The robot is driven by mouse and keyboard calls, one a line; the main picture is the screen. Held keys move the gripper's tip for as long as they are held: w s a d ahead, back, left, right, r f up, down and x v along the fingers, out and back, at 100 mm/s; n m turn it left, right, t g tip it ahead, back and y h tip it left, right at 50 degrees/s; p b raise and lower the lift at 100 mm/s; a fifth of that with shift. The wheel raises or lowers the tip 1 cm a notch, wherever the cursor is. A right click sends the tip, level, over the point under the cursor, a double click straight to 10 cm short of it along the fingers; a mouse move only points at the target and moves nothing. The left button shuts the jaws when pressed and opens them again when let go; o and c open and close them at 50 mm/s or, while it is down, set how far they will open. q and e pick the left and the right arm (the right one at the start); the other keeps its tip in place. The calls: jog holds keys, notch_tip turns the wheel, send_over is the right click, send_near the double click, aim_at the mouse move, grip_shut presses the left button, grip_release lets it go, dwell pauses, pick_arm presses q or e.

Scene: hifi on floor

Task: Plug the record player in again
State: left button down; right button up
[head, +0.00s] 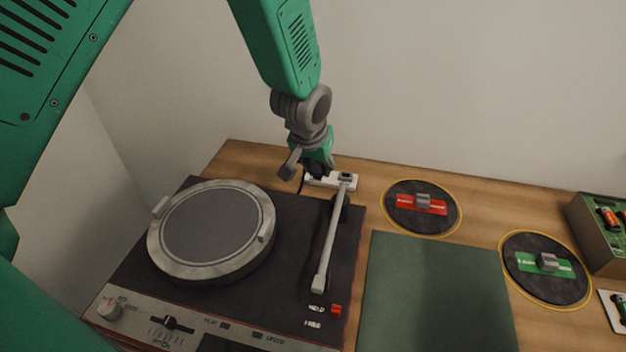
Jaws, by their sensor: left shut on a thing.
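The record player (230,270) stands on the wooden top at the left, with a round grey platter (211,232) and a pale tonearm (332,240). Behind it lies a white power strip (345,181), partly covered by the tonearm's end and my gripper. My left gripper (318,170) is at the left part of the strip, shut on a small dark thing that looks like the plug. A dark cord (302,184) hangs down beside it behind the player. The fingers hide most of the plug, so I cannot tell whether it sits in a socket. My right gripper is out of view.
To the right lie a dark disc with a red label (421,207), another with a green label (546,269), and a flat green mat (435,292). A box with coloured parts (603,230) stands at the right edge. A wall rises behind.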

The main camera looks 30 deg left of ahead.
pick_arm(q)
jog(key=shift+n+y, duration=0.5)
jog(key=shift+n, duration=0.2)
jog(key=w+a, duration=0.1)
jog(key=w, duration=0.2)
jog(key=w+a+p, duration=0.1)
jog(key=w+a, duration=0.1)
jog(key=w, duration=0.1)
jog(key=w+a+f+p, duration=0.1)
jog(key=w, duration=0.2)
jog(key=shift+w+a+f, duration=0.1)
jog(key=shift+a, duration=0.3)
jog(key=shift+f+b, duration=1.9)
jog(key=shift+f, duration=0.45)
jog(key=shift+f, duration=0.7)
jog(key=shift+f, duration=0.2)
dwell(1.3)
jog(key=c, duration=1.2)
grip_release()
